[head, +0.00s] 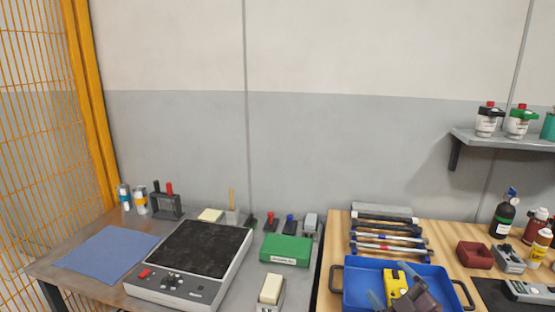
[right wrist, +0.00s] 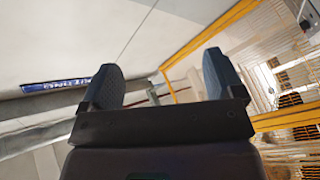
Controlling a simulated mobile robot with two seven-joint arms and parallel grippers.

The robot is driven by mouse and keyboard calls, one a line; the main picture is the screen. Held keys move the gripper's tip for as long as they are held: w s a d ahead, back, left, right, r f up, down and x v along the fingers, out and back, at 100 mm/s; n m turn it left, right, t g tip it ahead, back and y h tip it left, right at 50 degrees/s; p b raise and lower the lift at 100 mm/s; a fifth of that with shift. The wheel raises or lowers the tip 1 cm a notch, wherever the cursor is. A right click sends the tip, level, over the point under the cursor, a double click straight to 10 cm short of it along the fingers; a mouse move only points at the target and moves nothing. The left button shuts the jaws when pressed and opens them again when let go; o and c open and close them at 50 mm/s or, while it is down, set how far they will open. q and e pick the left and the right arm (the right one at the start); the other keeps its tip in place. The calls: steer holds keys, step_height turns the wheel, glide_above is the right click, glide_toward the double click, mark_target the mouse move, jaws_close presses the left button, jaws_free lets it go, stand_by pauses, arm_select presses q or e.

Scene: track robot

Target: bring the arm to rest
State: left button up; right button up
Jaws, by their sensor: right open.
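That view looks toward the wall, ceiling and yellow fence. I do not see my left gripper.
The blue tray (head: 357,273) sits on the wooden bench (head: 457,245). A grey table (head: 75,286) at left carries a black-topped device (head: 200,250), a blue cloth (head: 105,252) and a green box (head: 286,249). A yellow mesh fence (head: 35,130) stands far left; a shelf (head: 505,141) is at right.

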steer(key=s+d+f+m+g+h, duration=0.2)
steer(key=s+f+m, duration=0.4)
steer(key=s+f, duration=0.6)
steer(key=s+d+f+m+g+h, duration=0.2)
steer(key=s+f+m+g+h, duration=0.2)
steer(key=s+f, duration=0.9)
steer(key=m+g, duration=0.1)
steer(key=m, duration=0.1)
steer(key=shift+s+m+h, duration=0.2)
steer(key=shift+m+h, duration=0.1)
steer(key=shift+h, duration=0.1)
